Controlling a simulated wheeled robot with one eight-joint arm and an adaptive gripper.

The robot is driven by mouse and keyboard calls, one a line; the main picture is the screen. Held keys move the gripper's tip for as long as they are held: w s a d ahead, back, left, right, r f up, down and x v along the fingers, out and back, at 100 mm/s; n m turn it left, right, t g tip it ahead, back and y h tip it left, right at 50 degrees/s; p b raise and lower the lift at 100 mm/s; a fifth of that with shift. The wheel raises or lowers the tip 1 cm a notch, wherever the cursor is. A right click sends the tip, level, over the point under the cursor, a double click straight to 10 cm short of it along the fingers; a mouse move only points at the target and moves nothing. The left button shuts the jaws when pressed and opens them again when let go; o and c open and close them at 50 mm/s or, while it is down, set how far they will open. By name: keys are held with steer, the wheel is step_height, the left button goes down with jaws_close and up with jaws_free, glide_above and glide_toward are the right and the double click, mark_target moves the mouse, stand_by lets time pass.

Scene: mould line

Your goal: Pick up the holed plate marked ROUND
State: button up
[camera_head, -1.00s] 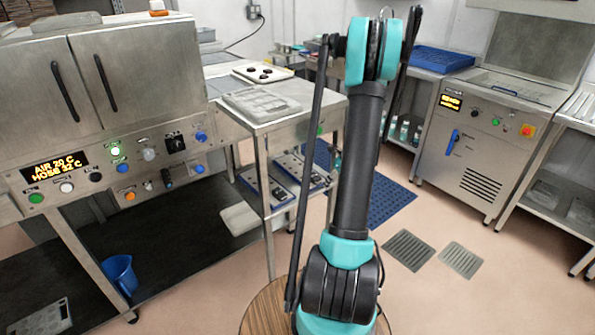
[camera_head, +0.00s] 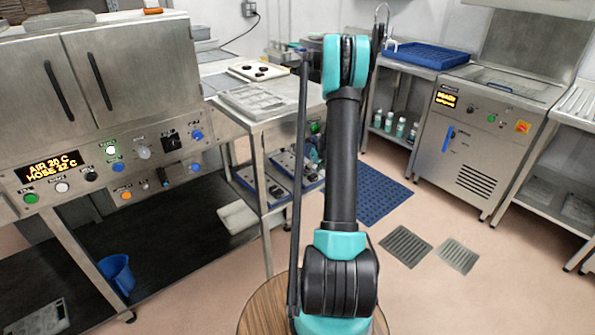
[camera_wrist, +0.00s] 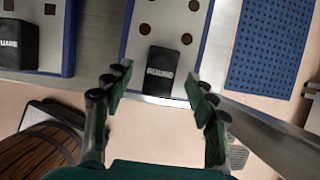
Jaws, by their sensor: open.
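The holed plate marked ROUND (camera_wrist: 137,30) is a pale plate with round dark holes in the upper middle of the wrist view. A black block (camera_wrist: 161,70) with blurred white lettering, apparently ROUND, sits at its near end. The plate lies between blue edges. My gripper (camera_wrist: 157,84) is open and empty, its fingers spread either side of the black block; I cannot tell the height between them. A similar plate with square holes (camera_wrist: 47,8) and a black block lettered "UARE" lies to the left.
In the head view, a steel table (camera_head: 272,109) carries a grey tray and a white plate with black spots; blue-edged items lie on its lower shelf (camera_head: 296,203). A blue perforated mat (camera_wrist: 270,45) lies right of the plates. A steel edge (camera_wrist: 255,120) runs nearby.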

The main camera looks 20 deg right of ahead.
steer(key=shift+x, duration=0.85)
jaws_close()
